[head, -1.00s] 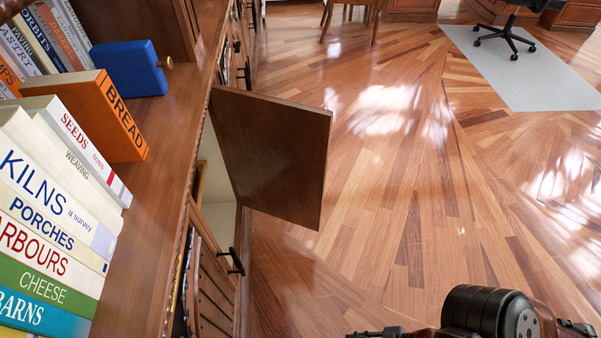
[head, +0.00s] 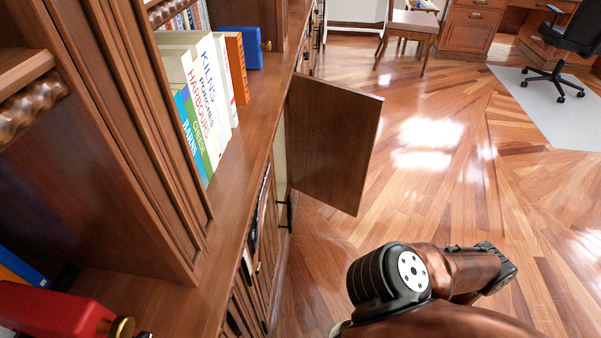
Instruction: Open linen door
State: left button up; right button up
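A brown wooden cabinet door (head: 333,140) stands swung out from the lower row of the bookcase, well open over the floor. A pale strip of the cabinet's inside shows beside its hinge edge. I see no label that tells whether it is the linen door. Nearer, a black bar handle (head: 288,212) sits on the lower cabinet front. One of my copper-coloured arms reaches in at the bottom right, apart from the open door. I cannot make out gripper fingers on it. Neither gripper shows.
The bookcase ledge (head: 232,200) carries upright books (head: 205,95), a blue bookend (head: 247,60) and, at the near left, a red bookend (head: 45,308). Wooden floor (head: 440,190) lies open right of the door. A chair (head: 412,28) and an office chair (head: 565,60) stand far back.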

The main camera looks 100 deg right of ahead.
aim_at(333, 126)
jog(key=u, duration=0.5)
jog(key=k, duration=1.4)
jog(key=z, duration=2.2)
